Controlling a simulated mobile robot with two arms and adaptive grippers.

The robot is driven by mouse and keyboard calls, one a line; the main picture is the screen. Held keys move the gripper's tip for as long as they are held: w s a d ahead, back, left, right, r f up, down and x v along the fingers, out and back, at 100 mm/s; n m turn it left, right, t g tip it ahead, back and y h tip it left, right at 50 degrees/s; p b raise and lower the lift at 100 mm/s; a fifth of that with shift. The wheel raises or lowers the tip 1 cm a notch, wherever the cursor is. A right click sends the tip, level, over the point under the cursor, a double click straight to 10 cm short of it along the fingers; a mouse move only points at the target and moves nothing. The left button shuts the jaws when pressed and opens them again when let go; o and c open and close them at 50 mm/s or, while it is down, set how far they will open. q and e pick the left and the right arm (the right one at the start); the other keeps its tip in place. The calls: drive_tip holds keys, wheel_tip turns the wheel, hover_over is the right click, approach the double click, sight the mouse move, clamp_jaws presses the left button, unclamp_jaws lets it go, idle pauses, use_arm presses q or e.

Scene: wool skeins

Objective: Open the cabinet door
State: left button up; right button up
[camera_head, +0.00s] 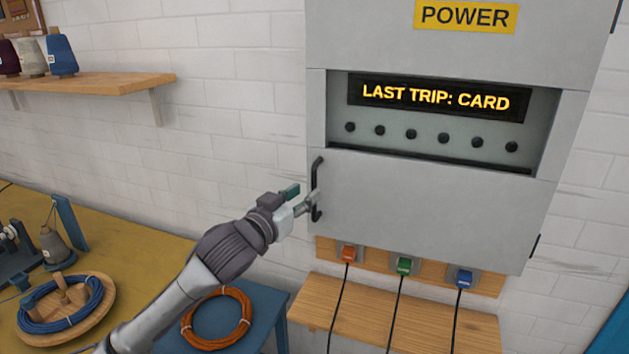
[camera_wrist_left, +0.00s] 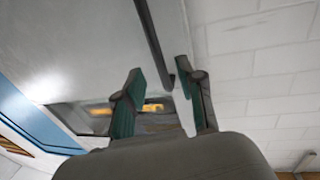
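The grey power cabinet (camera_head: 455,45) hangs on the white brick wall, with a yellow POWER label and a lit sign reading "LAST TRIP: CARD". Its lower door (camera_head: 430,205) looks closed and has a black vertical bar handle (camera_head: 316,188) at its left edge. My left gripper (camera_head: 305,203) is at the handle's lower half. In the left wrist view the gripper (camera_wrist_left: 158,100) has its two green-padded fingers apart, with the dark handle bar (camera_wrist_left: 152,40) reaching down near the right finger. I cannot tell whether the fingers touch it. My right gripper is not in view.
Below the cabinet, orange (camera_head: 347,254), green (camera_head: 404,266) and blue (camera_head: 464,279) plugs with cables sit above a wooden shelf (camera_head: 460,325). A blue stool (camera_head: 268,310) bears an orange coil (camera_head: 217,345). A yellow-topped table (camera_head: 130,240) stands left.

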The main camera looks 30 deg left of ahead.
sight(314, 216)
use_arm(q)
drive_tip(key=w+p, duration=0.1)
drive_tip(key=w, duration=0.4)
drive_tip(key=shift+a, duration=0.15)
clamp_jaws()
